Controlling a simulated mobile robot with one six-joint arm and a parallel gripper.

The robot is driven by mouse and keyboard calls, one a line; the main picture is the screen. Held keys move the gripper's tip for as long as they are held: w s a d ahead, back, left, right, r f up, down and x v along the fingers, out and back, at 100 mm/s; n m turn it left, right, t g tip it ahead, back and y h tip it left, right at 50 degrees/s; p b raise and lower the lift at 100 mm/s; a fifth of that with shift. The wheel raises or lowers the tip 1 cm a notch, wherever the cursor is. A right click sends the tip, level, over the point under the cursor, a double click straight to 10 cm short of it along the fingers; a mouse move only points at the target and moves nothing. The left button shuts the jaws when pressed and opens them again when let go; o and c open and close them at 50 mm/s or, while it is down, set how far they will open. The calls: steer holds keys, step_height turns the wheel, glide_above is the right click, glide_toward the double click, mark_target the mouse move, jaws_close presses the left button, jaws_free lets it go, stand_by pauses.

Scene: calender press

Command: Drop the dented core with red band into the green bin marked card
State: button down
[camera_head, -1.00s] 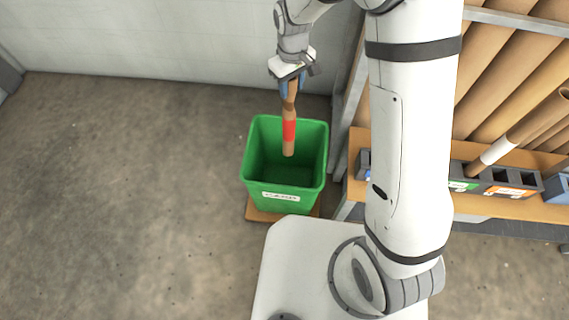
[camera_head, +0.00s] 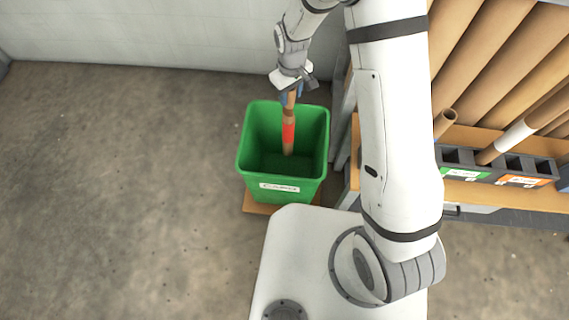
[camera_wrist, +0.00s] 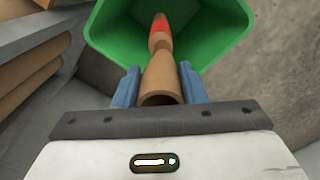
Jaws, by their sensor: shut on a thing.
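The dented core with the red band (camera_head: 289,133) is a brown cardboard tube, held upright in the head view. My gripper (camera_head: 291,93) is shut on its upper end, above the green bin. The core's lower part hangs inside the mouth of the green bin (camera_head: 283,193), which has a white label on its front. In the wrist view the core (camera_wrist: 161,70) sits between the blue fingers of my gripper (camera_wrist: 160,88) and points down into the green bin (camera_wrist: 215,35). Whether the core's lower end touches the bin floor I cannot tell.
The bin stands on a brown base (camera_head: 254,208) near the pale wall. To the right is a wooden bench (camera_head: 470,138) with a dark slotted rack (camera_head: 505,170) holding a white-banded tube (camera_head: 514,136). Large brown rolls (camera_head: 500,60) lie behind. The floor left of the bin is clear.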

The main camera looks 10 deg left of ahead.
mark_target(291, 106)
steer(key=shift+f+b, duration=1.75)
steer(key=shift+f, duration=1.15)
steer(key=c, duration=0.8)
jaws_free()
steer(key=shift+r+p, duration=0.6)
steer(key=shift+r, duration=3.3)
steer(key=shift+r, duration=0.1)
